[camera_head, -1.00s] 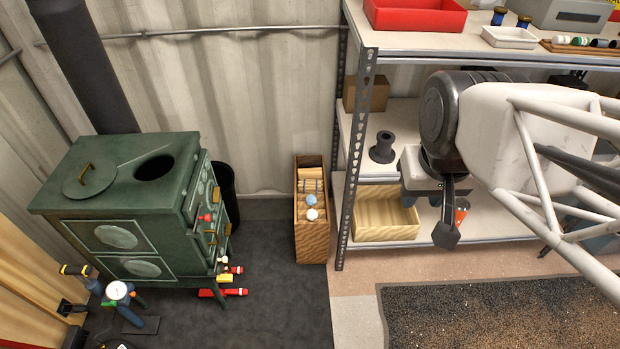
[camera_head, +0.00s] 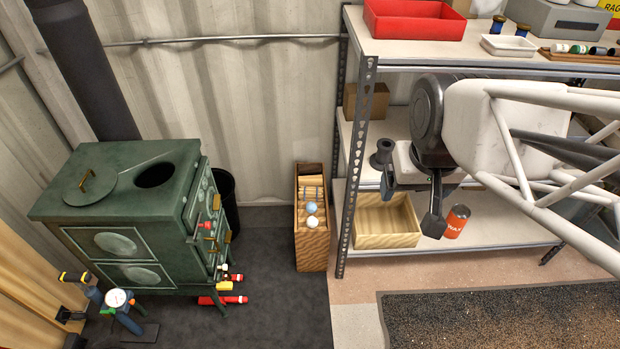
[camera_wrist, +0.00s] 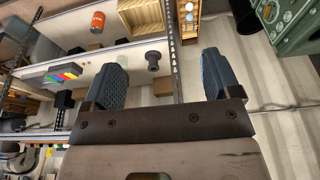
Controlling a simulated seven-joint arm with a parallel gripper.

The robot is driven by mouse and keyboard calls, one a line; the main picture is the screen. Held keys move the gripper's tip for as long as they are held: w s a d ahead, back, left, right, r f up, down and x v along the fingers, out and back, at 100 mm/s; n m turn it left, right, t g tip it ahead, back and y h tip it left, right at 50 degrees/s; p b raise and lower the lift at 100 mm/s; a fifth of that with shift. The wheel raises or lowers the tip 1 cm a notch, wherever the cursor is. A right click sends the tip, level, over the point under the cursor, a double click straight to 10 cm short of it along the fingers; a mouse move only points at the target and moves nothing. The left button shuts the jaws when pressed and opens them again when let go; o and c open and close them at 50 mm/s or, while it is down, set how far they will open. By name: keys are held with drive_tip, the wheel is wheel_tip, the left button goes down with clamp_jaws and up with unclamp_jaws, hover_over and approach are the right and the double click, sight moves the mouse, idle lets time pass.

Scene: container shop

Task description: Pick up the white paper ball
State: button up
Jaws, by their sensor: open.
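A small white ball (camera_head: 312,222) shows in the front part of a tall, narrow wooden box (camera_head: 312,250) on the floor by the wall. A pale bluish ball (camera_head: 311,208) is just behind it. I cannot tell from its surface whether the white one is paper. The box also shows at the top of the wrist view (camera_wrist: 180,32), with small pale round shapes in it. My gripper (camera_head: 411,208) is in front of the shelf, right of the box and apart from it. Its two blue-grey fingers (camera_wrist: 163,57) are wide open with nothing between them.
A metal shelf post (camera_head: 352,165) stands between the box and my gripper. The lower shelf holds a wooden tray (camera_head: 388,222) and a red can (camera_head: 457,221); a dark spool (camera_head: 382,153) is above. A green stove (camera_head: 120,210) is at left. Floor before the box is clear.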

drive_tip(key=w+a+f+t, duration=0.1)
drive_tip(key=w+f, duration=0.1)
drive_tip(key=w, duration=0.5)
drive_tip(key=w+a+f+t, duration=0.1)
drive_tip(key=w+f, duration=0.1)
drive_tip(key=w, duration=0.5)
drive_tip(key=t, duration=0.6)
hover_over(312, 222)
drive_tip(key=s+d, duration=0.2)
wheel_tip(312, 222, down, 43)
drive_tip(key=s+f+t, duration=0.1)
drive_tip(key=s+f, duration=0.1)
drive_tip(key=f, duration=0.9)
drive_tip(key=s+a+f+t, duration=0.1)
drive_tip(key=s+f, duration=0.1)
drive_tip(key=f, duration=0.9)
drive_tip(key=shift+a+f+t, duration=0.2)
drive_tip(key=shift+f+t, duration=0.1)
drive_tip(key=shift+f, duration=0.1)
drive_tip(key=shift+s, duration=0.1)
drive_tip(key=shift+x, duration=1.3)
